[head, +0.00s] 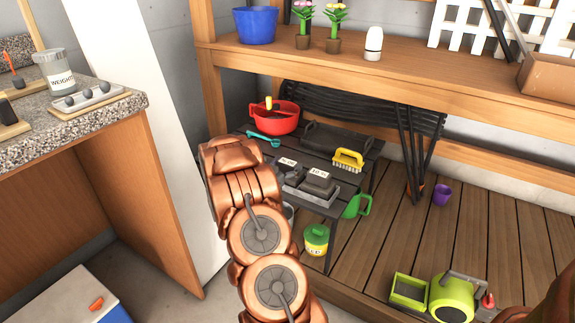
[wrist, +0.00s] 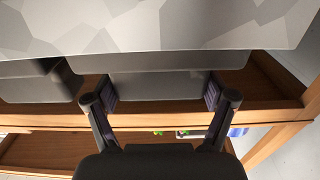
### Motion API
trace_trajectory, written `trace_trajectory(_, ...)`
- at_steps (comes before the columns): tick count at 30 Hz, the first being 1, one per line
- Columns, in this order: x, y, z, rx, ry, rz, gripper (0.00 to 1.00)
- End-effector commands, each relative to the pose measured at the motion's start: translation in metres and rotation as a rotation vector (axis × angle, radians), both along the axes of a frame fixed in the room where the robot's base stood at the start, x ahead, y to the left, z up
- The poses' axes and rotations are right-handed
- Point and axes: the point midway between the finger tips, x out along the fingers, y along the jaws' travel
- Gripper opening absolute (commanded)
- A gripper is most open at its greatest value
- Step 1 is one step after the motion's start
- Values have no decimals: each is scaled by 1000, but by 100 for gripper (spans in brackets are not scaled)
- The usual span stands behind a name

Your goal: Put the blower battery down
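In the wrist view, my gripper (wrist: 160,92) has one finger on each side of a dark grey block (wrist: 160,84), apparently the blower battery. Both finger pads appear to meet its sides. A wider grey lip and a broad mottled grey surface (wrist: 160,25) show beyond it; I cannot tell whether the block rests on that surface. In the head view my copper arm hides the gripper and the held block. Two grey labelled blocks (head: 287,163) (head: 319,178) stand in a grey tray (head: 305,196) on the dark table (head: 345,207), right of my arm.
On the dark table are a red pot (head: 275,122), a teal spoon (head: 263,138) and a yellow brush (head: 348,157). A wooden shelf (head: 400,75) stands above and behind. Another dark block (wrist: 38,82) is beside the gripper. A granite-topped counter (head: 105,118) is at left.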

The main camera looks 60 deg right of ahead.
Motion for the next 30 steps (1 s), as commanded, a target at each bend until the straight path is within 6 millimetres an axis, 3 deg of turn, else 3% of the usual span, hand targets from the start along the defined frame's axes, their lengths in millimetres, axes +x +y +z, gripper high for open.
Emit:
trace_trajectory(5, 0, 0, 0, 0, 0, 1, 100)
trace_trajectory(17, 0, 3, -1, 1, 1, 1, 100)
trace_trajectory(23, 1, 25, 0, 2, 1, 4, 100)
trace_trajectory(30, -1, 63, 0, 2, 1, 4, 100)
